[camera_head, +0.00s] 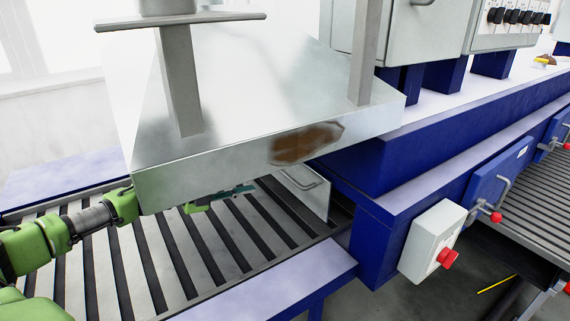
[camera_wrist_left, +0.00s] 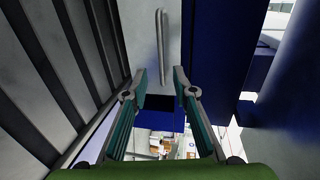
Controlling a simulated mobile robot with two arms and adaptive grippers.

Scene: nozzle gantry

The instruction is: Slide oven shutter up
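The oven shutter (camera_head: 318,202) is a light grey metal panel at the oven's entrance, at the end of the roller conveyor under the hood. Its bar handle (camera_head: 306,183) is near its top in the head view; the handle also shows in the left wrist view (camera_wrist_left: 161,45), beyond the fingers. My left gripper (camera_head: 250,188) reaches under the hood, short of the shutter and its handle. In the left wrist view the two fingers (camera_wrist_left: 160,74) are apart with nothing between them. The hood hides part of my left forearm. My right gripper is not in view.
The metal hood (camera_head: 240,90), with a rusty patch, hangs low over the conveyor (camera_head: 150,255) and my left arm. The blue oven frame (camera_head: 375,235) stands to the right, with a grey box and red button (camera_head: 447,258) on its front.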

